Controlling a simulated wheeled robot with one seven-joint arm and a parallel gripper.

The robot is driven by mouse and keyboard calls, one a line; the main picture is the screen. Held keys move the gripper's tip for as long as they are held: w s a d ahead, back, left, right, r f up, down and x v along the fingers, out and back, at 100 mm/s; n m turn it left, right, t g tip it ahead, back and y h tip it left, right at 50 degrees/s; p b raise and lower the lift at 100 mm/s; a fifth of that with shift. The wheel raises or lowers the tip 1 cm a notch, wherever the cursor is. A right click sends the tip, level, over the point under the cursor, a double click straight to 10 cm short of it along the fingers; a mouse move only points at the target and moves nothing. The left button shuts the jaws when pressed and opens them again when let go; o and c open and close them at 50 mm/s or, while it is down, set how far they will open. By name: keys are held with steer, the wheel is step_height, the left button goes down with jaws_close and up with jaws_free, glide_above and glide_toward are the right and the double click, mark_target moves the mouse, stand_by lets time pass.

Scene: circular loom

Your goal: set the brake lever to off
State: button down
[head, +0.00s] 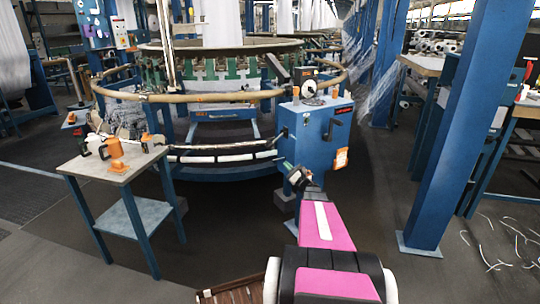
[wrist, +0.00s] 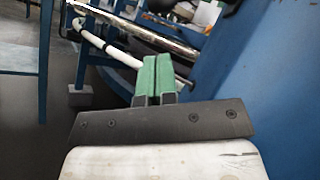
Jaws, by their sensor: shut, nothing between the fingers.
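The blue control box (head: 312,150) stands at the right of the circular loom. A black handle (head: 332,128) sits on its front face under a small red label. A smaller dark fitting (head: 283,133) shows on its left side. I cannot tell for sure which is the brake lever, or its setting. My gripper (head: 288,166) is low at the box's left front edge, below these parts. In the wrist view its green fingers (wrist: 155,75) are together and empty. The blue box side (wrist: 285,90) fills the right there. No lever is clear in that view.
The loom's tan ring rail (head: 200,97) and white lower rail (head: 220,158) run left of the box. A small table (head: 140,163) with orange-topped items stands at left. A blue column (head: 450,130) rises at right. Loose white strands lie on the floor there.

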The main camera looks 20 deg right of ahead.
mark_target(274, 141)
steer(key=shift+d, duration=0.3)
steer(key=x, duration=1)
steer(key=shift+s+a+r, duration=0.1)
steer(key=shift+r, duration=0.1)
stand_by(0.3)
